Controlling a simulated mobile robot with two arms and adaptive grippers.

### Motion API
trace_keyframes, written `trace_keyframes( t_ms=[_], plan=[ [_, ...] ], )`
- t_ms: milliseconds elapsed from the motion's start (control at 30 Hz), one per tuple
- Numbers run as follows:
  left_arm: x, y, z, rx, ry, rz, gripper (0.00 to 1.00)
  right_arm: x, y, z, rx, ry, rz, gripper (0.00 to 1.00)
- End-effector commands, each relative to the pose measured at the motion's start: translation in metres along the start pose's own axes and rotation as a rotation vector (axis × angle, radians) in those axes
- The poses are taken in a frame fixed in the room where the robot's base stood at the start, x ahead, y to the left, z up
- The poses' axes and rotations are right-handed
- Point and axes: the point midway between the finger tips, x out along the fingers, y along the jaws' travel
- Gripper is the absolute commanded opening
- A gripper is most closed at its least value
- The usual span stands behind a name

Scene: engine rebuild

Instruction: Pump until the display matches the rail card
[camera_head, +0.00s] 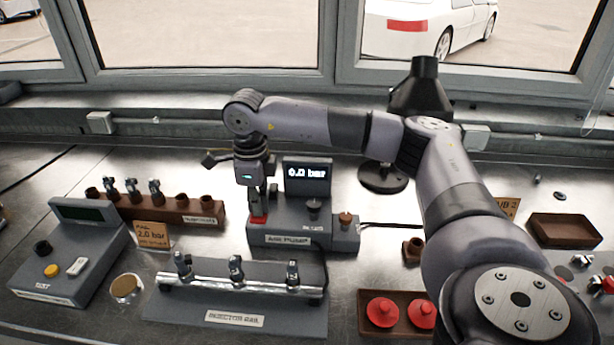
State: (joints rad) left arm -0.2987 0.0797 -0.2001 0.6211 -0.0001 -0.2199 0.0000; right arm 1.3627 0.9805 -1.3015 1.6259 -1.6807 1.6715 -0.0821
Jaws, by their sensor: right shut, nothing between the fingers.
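The pump unit (290,234) stands in the middle of the bench. Its lit display (307,174) appears to read 0.0 bar. The rail card (152,235), an orange-tan card left of the pump, appears to read 2.0 bar. A red button (259,219) sits at the pump's left end. My right gripper (257,210) points straight down over this button, shut and empty. Its tips are at or just above the button; I cannot tell whether they touch, and they hide part of it. My left gripper is not in view.
An injector rail (235,319) lies in front of the pump, and a grey test box (70,262) stands at left. A brown rack (205,218) holds several injectors behind. Red caps (382,312) sit in a tray at front right. A black lamp-like stand (382,178) is behind my arm.

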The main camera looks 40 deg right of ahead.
Motion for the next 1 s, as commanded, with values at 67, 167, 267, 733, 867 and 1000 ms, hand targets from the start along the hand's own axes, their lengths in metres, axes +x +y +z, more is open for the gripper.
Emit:
trace_keyframes(
  t_ms=[67,167,267,733,867,1000],
  plan=[
    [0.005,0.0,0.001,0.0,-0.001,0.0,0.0,0.007,0.0,0.0,0.0,0.0,0.0,0.0],
    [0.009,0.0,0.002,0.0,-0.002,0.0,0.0,0.012,0.0,0.0,0.0,0.0,0.0,0.0],
    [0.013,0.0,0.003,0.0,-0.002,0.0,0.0,0.017,0.0,0.0,0.0,0.001,0.0,0.0],
    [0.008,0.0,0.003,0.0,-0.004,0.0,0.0,0.011,-0.001,0.0,0.001,0.002,-0.001,0.0],
    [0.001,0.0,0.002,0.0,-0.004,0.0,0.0,0.001,0.0,0.0,0.001,0.002,-0.001,0.0],
    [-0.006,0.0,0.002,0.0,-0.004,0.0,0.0,-0.011,0.0,0.0,0.001,0.001,-0.001,0.0]
  ],
)
